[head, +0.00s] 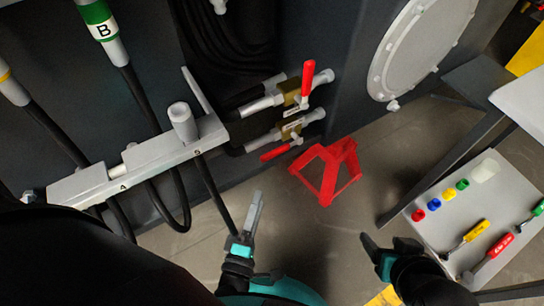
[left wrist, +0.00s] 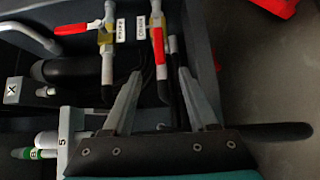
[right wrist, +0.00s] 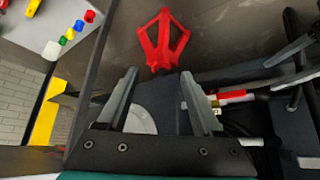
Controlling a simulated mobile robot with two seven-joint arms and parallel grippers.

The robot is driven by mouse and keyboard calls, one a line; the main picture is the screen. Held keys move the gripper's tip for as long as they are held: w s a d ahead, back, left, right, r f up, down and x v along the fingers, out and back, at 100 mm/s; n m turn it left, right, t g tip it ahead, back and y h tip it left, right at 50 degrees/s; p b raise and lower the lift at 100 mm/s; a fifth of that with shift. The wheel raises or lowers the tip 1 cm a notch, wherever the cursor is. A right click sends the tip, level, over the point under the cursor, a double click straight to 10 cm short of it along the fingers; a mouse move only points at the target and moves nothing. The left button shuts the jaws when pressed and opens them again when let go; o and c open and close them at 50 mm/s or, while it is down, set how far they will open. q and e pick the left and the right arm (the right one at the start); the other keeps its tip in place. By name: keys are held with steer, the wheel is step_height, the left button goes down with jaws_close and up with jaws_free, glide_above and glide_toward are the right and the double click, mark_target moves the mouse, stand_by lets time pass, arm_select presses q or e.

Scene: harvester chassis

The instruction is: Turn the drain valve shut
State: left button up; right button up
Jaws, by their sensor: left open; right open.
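Two brass valves with red lever handles sit on pipes at the chassis wall. The upper valve (head: 290,98) has its handle (head: 308,78) crosswise to its pipe. The lower valve (head: 291,130) has its handle (head: 274,153) about in line with its pipe. In the left wrist view the crosswise handle (left wrist: 72,29) and the in-line handle (left wrist: 158,50) also show; their label tags are too small to read surely. My left gripper (head: 252,212) is open and empty, below and apart from the lower valve. My right gripper (head: 384,243) is open and empty over the floor.
A red stand (head: 329,174) is on the floor right of the valves. A grey hose bracket (head: 150,160) with black hoses juts out at left. A light tray (head: 440,232) with coloured caps and tools is at right. The floor between the grippers is clear.

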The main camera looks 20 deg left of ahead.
mark_target(271, 157)
arm_select(q)
steer(key=w+b, duration=0.1)
steer(key=w, duration=0.3)
steer(key=w+a+b, duration=0.1)
steer(key=w, duration=0.3)
steer(key=w+b, duration=0.1)
steer(key=w, duration=0.3)
steer(key=shift+w+a, duration=0.25)
steer(key=shift+w, duration=0.05)
steer(key=shift+w+a+b, duration=0.15)
steer(key=shift+w+b, duration=0.3)
steer(key=shift+w, duration=0.8)
arm_select(e)
steer(key=w+a+r+t+y, duration=0.2)
steer(key=w+a+t+y, duration=0.1)
steer(key=a+t, duration=0.4)
steer(key=shift+a+y, duration=0.25)
steer(key=shift+y, duration=0.15)
arm_select(q)
jaws_close()
arm_select(e)
steer(key=shift+w, duration=0.1)
